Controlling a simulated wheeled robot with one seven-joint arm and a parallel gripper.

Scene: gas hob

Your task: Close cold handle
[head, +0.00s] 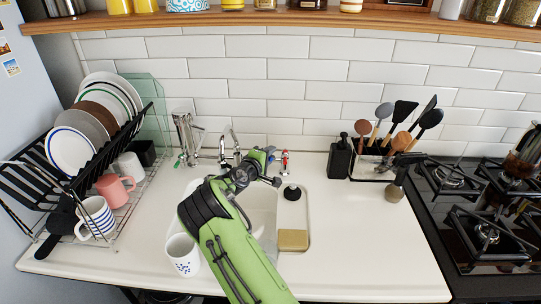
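The chrome sink tap (230,150) stands behind the white sink (264,205) against the tiled wall. A red-marked handle (284,160) shows upright just right of my gripper. I cannot clearly make out the cold handle; a small bluish part (270,150) beside the wrist is too small to tell. My green arm reaches up over the sink from the front. My gripper (271,181) is at the back of the sink, near the tap's right side. Its fingers are small and dark, and I cannot tell whether they are open or touch anything.
A chrome fixture (186,138) stands left of the tap. A white mug (182,254) is at the sink's left front. A dish rack (108,180) is at left. A sponge (293,239) lies right of the sink. Utensils (400,118) and the hob (470,205) are at right.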

